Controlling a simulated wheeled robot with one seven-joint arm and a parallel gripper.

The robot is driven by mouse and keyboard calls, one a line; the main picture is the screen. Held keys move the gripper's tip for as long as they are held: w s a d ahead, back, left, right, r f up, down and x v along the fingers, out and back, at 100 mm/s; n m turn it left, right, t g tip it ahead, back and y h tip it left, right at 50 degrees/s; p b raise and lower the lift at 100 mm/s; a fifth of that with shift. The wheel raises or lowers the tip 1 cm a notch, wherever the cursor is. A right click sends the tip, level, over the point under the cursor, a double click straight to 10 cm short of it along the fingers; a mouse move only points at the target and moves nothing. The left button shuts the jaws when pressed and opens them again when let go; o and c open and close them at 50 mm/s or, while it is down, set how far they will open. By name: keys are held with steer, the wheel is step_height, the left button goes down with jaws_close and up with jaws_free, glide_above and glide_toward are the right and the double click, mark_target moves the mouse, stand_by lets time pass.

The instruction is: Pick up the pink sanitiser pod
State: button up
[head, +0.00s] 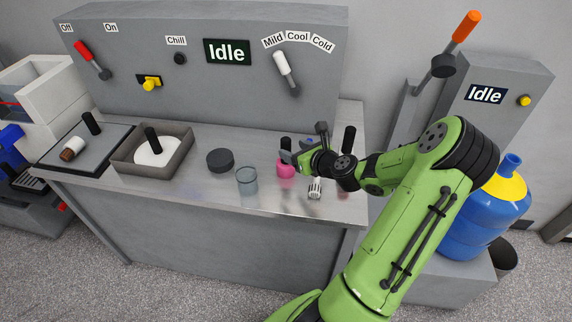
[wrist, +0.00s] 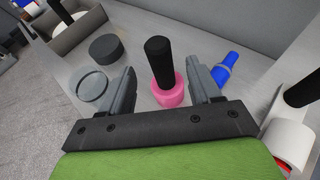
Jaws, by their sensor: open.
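The pink sanitiser pod (head: 286,168) stands upright on the metal counter. It has a pink body and a black handle (head: 286,145) on top. In the wrist view the pod's pink body (wrist: 172,92) and black handle (wrist: 159,62) sit between the two fingers. My gripper (wrist: 162,95) is open, with a finger on either side of the pod and gaps visible. In the head view my gripper (head: 290,158) is at the pod, partly covering it. I cannot tell whether either finger touches the pod.
A clear glass cup (head: 247,181) and a black puck (head: 220,160) stand left of the pod. A blue item (wrist: 226,68) lies close to the right finger. A white slotted item (head: 315,188) is near the counter's front edge. A square tray (head: 184,165) stands further left.

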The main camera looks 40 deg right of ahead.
mark_target(283, 144)
steer(key=b+x, duration=0.1)
steer(key=x, duration=0.6)
steer(key=shift+w+d+b, duration=0.1)
steer(key=shift+w+b, duration=0.15)
steer(key=shift+b, duration=0.15)
steer(key=shift+s+r, duration=0.1)
jaws_close()
